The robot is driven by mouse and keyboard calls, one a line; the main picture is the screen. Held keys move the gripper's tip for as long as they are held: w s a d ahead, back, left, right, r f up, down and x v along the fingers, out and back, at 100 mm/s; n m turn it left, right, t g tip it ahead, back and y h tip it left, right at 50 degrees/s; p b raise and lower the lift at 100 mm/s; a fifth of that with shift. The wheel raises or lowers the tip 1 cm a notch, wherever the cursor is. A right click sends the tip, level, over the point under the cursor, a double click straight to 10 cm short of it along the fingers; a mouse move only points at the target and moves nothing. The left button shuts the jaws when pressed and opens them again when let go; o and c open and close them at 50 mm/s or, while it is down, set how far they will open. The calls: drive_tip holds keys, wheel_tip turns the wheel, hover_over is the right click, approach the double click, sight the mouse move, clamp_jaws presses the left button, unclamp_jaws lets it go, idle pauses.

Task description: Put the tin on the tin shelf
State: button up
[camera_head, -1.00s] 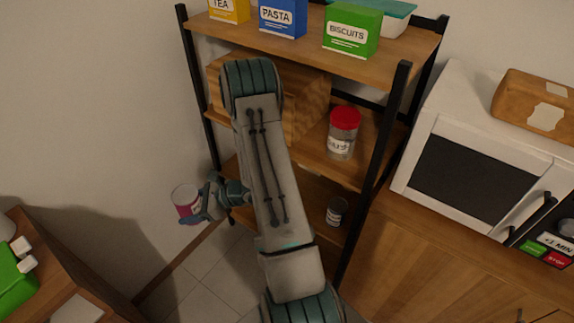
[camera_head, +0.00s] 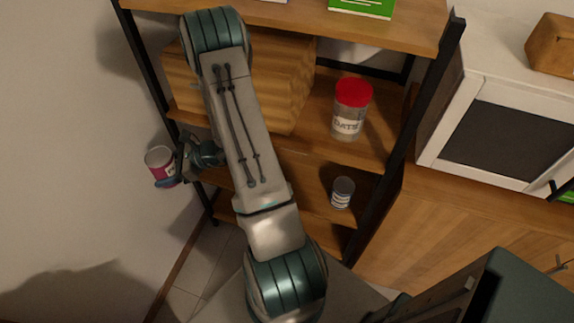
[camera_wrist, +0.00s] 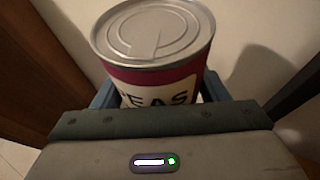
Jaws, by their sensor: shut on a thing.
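A red tin (camera_head: 160,163) with a silver lid and a pale label is in my gripper (camera_head: 170,180), to the left of the shelf unit. In the wrist view the tin (camera_wrist: 155,45) stands between the fingers, its label reading "EAS" in part. My gripper is shut on it and holds it in the air. The wooden shelf unit (camera_head: 300,157) has a lower shelf (camera_head: 312,205) with a small grey tin (camera_head: 342,192) standing at its right. My arm hides much of the shelves' left and middle.
A red-lidded jar (camera_head: 350,110) and a wooden box (camera_head: 290,90) stand on the middle shelf. Black uprights (camera_head: 150,85) frame the unit. A white microwave (camera_head: 510,120) sits on a wooden cabinet (camera_head: 470,225) at right. The lower shelf is bare just left of the grey tin.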

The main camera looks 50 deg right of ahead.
drive_tip(key=w+d+f+m+t+h+b, duration=0.2)
drive_tip(key=d+f+m+t+h+b, duration=0.3)
drive_tip(key=d+f+b, duration=1.1)
drive_tip(key=s+d+r+m+h+b, duration=0.1)
drive_tip(key=s+d+m+h+b, duration=0.25)
drive_tip(key=d+b, duration=0.4)
drive_tip(key=s+d+r+m+h+b, duration=0.2)
drive_tip(key=s+d+m+h+b, duration=0.15)
drive_tip(key=d+h+b, duration=0.35)
drive_tip(key=f+b, duration=0.2)
drive_tip(key=f, duration=0.1)
drive_tip(key=f+y+b, duration=0.1)
drive_tip(key=f+b, duration=0.1)
drive_tip(key=f, duration=0.1)
drive_tip(key=f+y+b, duration=0.1)
drive_tip(key=f+b, duration=0.1)
drive_tip(key=f, duration=0.1)
drive_tip(key=shift+w+a+f, duration=0.25)
drive_tip(key=shift+w+a, duration=0.1)
drive_tip(key=shift+f, duration=0.2)
drive_tip(key=o, duration=1.4)
drive_tip(key=shift+c, duration=0.2)
drive_tip(key=shift+o, duration=0.2)
